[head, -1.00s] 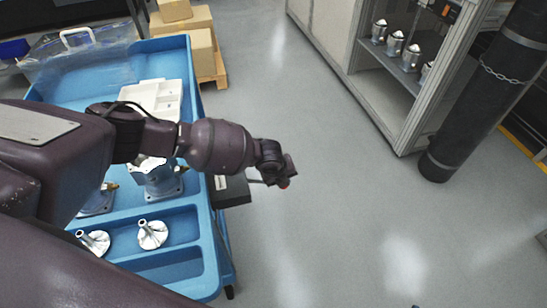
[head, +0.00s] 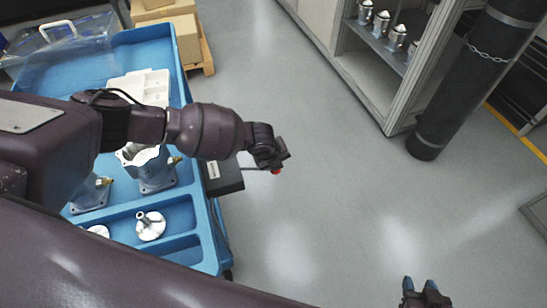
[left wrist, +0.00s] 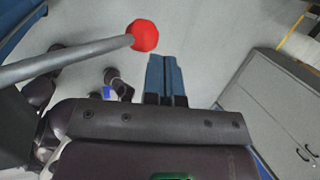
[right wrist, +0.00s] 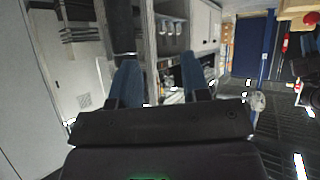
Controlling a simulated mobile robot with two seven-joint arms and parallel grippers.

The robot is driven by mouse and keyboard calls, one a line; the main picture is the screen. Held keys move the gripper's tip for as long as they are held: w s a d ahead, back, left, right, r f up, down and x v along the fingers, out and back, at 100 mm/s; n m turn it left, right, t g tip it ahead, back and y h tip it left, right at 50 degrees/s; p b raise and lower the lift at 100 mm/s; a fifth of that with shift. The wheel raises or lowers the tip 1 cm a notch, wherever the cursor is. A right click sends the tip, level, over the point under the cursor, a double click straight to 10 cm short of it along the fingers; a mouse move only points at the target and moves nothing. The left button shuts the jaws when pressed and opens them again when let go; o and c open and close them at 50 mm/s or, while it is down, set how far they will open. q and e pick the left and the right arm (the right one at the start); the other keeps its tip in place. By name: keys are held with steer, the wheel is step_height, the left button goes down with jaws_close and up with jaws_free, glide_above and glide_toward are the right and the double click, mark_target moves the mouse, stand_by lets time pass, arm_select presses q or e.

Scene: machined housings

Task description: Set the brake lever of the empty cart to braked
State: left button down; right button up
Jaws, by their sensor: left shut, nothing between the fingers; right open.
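The brake lever is a grey rod (left wrist: 75,60) with a red ball knob (left wrist: 145,35) in the left wrist view. In the head view the knob (head: 276,171) stands out to the right of the blue cart (head: 208,232). That cart carries parts; I see no empty cart clearly. My left gripper (left wrist: 166,60) is shut and empty, its blue fingertips just right of and below the knob in the left wrist view. I cannot tell whether they touch. My right gripper (head: 420,287) is open and empty over the floor; its blue fingers also show in the right wrist view (right wrist: 161,72).
Metal housings (head: 156,172), a white tray (head: 140,88) and flanged parts (head: 150,226) are on the cart. A black box (head: 224,178) is at its right side. A cabinet (head: 360,80) and a chained black cylinder (head: 465,80) stand right. The middle floor is clear.

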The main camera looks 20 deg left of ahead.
arm_select(q)
step_height(320, 180, up, 12)
steer(key=s+p, duration=0.1)
steer(key=p, duration=0.1)
steer(key=shift+s+d+f, duration=0.2)
steer(key=shift+s+d, duration=0.05)
steer(key=shift+d, duration=0.1)
arm_select(e)
steer(key=r, duration=0.2)
steer(key=w+r, duration=0.1)
steer(key=shift+a+r, duration=0.25)
steer(key=shift+r, duration=0.05)
steer(key=shift+s, duration=0.15)
